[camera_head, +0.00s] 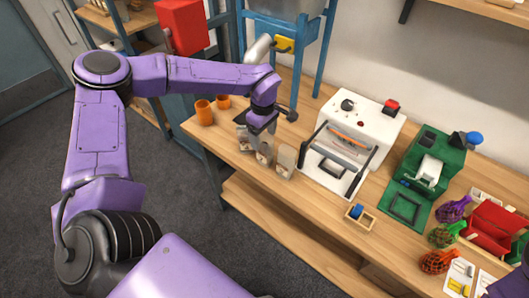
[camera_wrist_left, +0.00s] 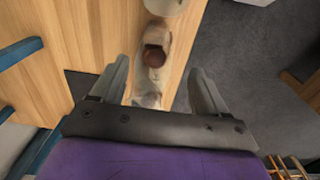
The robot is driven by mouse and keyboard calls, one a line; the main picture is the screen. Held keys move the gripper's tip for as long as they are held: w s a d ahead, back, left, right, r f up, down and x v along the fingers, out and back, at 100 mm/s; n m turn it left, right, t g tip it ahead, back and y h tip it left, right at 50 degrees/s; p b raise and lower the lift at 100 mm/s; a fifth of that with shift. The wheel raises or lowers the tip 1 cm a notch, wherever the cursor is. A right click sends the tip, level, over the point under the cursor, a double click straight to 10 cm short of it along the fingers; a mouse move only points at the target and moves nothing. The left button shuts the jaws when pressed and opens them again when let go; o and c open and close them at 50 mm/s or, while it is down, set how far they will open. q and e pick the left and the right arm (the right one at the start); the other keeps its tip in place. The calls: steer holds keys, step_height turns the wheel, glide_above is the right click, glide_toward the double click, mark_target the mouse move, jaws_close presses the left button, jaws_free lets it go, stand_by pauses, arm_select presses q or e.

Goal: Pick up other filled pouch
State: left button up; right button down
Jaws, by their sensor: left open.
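Three small pale pouches stand in a row near the front edge of the wooden table: a left one (camera_head: 242,141), a middle one (camera_head: 264,156) and a right one (camera_head: 285,161). My left gripper (camera_head: 259,138) is over the left and middle pouches and partly hides them. In the left wrist view my left gripper (camera_wrist_left: 157,75) is open and empty. A pouch with a brown chestnut at its top (camera_wrist_left: 154,54) shows between and just beyond the fingertips. Another pouch (camera_wrist_left: 149,96) is closer to the palm, and part of a third (camera_wrist_left: 165,6) is at the top edge. My right gripper is out of view.
A white sealing machine (camera_head: 350,140) stands right of the pouches, with a green machine (camera_head: 423,170) beyond it. Orange cups (camera_head: 204,112) stand at the table's left end. A blue-framed hopper stand (camera_head: 295,35) rises behind. Netted bags (camera_head: 440,262) lie at the right.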

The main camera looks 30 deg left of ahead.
mark_target(266, 143)
arm_select(q)
steer(key=f, duration=0.2)
steer(key=w+f, duration=0.1)
steer(key=shift+w+f, duration=0.15)
steer(key=shift+f, duration=0.25)
steer(key=shift+s+r, duration=0.15)
steer(key=shift+s, duration=0.15)
jaws_close()
